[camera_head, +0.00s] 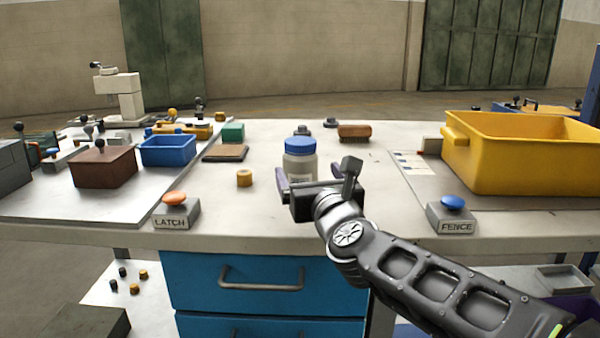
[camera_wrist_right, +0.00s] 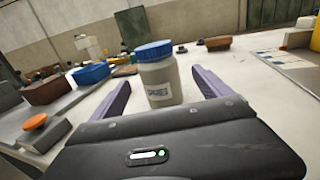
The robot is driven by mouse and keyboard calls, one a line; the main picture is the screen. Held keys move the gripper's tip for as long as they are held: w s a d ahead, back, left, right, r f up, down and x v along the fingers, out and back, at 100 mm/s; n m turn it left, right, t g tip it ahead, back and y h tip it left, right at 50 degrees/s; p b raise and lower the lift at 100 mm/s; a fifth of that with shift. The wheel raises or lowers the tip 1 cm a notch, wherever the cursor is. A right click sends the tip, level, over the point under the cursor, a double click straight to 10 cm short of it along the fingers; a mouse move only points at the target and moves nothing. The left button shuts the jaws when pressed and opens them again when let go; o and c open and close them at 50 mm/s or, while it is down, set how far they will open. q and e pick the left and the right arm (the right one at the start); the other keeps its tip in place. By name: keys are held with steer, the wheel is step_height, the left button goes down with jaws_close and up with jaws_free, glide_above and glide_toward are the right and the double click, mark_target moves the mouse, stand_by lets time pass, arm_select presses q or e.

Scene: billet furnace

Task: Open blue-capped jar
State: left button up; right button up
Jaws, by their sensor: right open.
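The jar (camera_head: 300,164) stands upright on the white table with its blue cap (camera_head: 299,144) on. It has a pale body and a printed label. My right gripper (camera_head: 314,178) comes in from the lower right and is open at the near side of the jar. In the right wrist view the jar (camera_wrist_right: 160,80) stands between and beyond the two purple fingers (camera_wrist_right: 160,95). I cannot tell whether either finger touches it. The jar's lower part is partly hidden behind my gripper in the head view. My left gripper does not show.
A LATCH button (camera_head: 174,212) stands left and a FENCE button (camera_head: 452,215) right, near the front edge. A yellow bin (camera_head: 520,150) stands right. A brown box (camera_head: 103,167), a blue bin (camera_head: 168,150) and a brass cylinder (camera_head: 244,178) lie left. A brush (camera_head: 354,132) lies behind the jar.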

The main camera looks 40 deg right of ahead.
mark_target(301, 140)
steer(key=shift+x, duration=0.8)
steer(key=shift+b+x, duration=0.45)
steer(key=shift+x, duration=2.2)
steer(key=shift+a+f, duration=0.1)
steer(key=shift+a, duration=0.05)
steer(key=c, duration=1.8)
step_height(301, 140, up, 9)
steer(key=p, duration=0.6)
steer(key=shift+r, duration=0.2)
steer(key=shift+r+p, duration=0.35)
steer(key=shift+r, duration=0.05)
